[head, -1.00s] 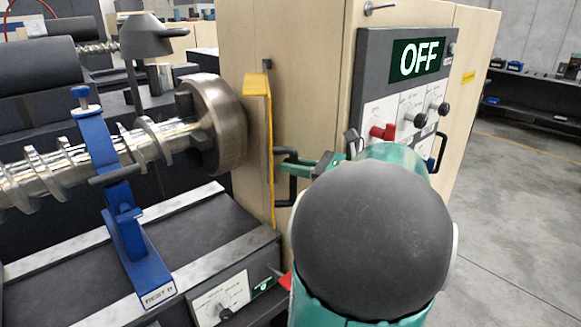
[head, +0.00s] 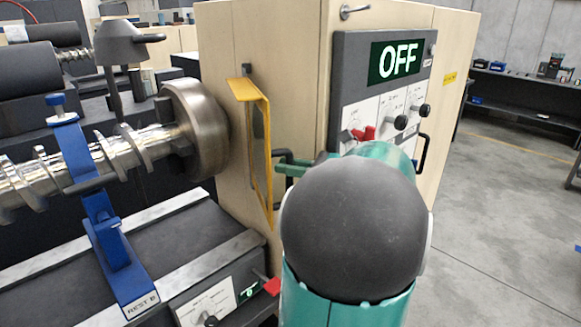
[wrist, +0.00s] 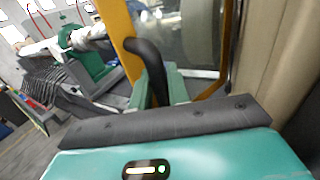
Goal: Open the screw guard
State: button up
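The screw guard (head: 268,140) is a yellow-framed panel with a clear window, hinged at the cabinet side by the chuck. It stands at an angle, seen nearly edge-on in the head view. Its yellow frame (wrist: 120,35) and black curved handle (wrist: 148,62) show close up in the wrist view. My gripper (head: 284,168) is at the handle, its green fingers (wrist: 158,88) on either side of it, and appears shut on it. My rounded dark arm link hides part of the area below the panel in the head view.
The control panel (head: 380,85) reads OFF, with red and black knobs. The chuck (head: 200,125) and large screw (head: 120,150) lie left of the guard, with a blue rest (head: 118,245) under the screw. Open floor (head: 500,220) is at the right.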

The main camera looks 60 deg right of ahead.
jog(key=o, duration=0.3)
jog(key=shift+w, duration=0.3)
jog(key=shift+s, duration=0.3)
jog(key=shift+w, duration=0.1)
jog(key=v, duration=1.4)
jog(key=shift+a, duration=0.1)
